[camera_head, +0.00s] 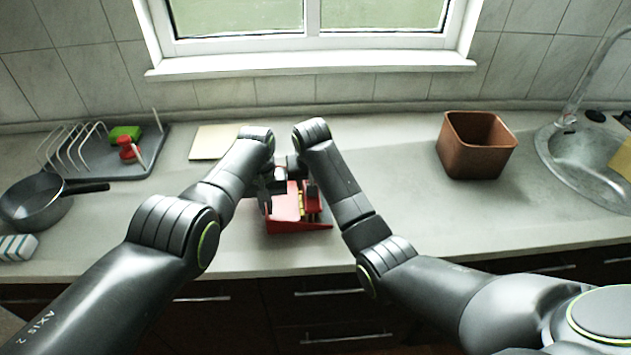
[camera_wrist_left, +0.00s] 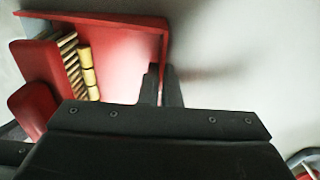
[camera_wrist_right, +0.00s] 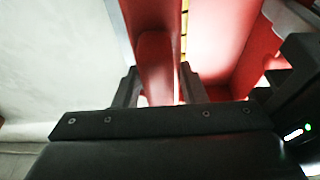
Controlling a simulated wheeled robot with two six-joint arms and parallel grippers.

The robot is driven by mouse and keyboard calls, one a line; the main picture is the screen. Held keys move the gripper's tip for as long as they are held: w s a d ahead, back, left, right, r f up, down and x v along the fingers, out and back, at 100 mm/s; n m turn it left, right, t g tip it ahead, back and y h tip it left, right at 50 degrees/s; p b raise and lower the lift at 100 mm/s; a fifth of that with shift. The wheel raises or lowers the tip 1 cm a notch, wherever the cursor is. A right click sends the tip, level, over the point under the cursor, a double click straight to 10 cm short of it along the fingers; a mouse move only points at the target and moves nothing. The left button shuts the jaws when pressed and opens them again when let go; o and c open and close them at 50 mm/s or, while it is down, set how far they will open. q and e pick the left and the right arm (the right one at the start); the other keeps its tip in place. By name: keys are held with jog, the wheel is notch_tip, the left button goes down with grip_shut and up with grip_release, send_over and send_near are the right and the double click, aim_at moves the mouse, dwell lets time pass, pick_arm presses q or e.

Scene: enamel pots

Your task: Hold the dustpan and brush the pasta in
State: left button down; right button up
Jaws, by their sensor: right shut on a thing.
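The red dustpan (camera_head: 287,222) lies on the counter near its front edge. It also shows in the left wrist view (camera_wrist_left: 125,50), where the fingers of my left gripper (camera_wrist_left: 162,85) are close together with its side wall between them. The red brush (camera_wrist_left: 40,62), with pale bristles, is over the dustpan. Yellow pasta pieces (camera_wrist_left: 88,72) lie in a row against the bristles, on the dustpan floor. My right gripper (camera_wrist_right: 160,88) is shut on the brush handle (camera_wrist_right: 157,62). In the head view the arms and grippers partly hide the brush and pasta.
A brown square pot (camera_head: 477,150) stands to the right, before the sink (camera_head: 590,165). A pale board (camera_head: 218,142) lies behind. The counter right of the dustpan is clear.

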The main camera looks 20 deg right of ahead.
jog(key=shift+a, duration=0.15)
pick_arm(q)
jog(key=shift+s+d+r, duration=0.1)
jog(key=shift+d, duration=0.2)
pick_arm(e)
jog(key=shift+w+a+r, duration=0.1)
jog(key=shift+w+a, duration=0.1)
jog(key=shift+a, duration=1.05)
jog(key=shift+r, duration=0.1)
jog(key=shift+w+r, duration=0.15)
jog(key=shift+r, duration=0.35)
pick_arm(q)
jog(key=shift+s+a+f, duration=0.1)
jog(key=shift+f, duration=0.2)
pick_arm(e)
jog(key=r, duration=0.4)
jog(key=shift+s+d+r, duration=0.15)
jog(key=shift+s+d, duration=0.05)
pick_arm(q)
jog(key=shift+r, duration=0.1)
pick_arm(e)
jog(key=shift+d, duration=0.15)
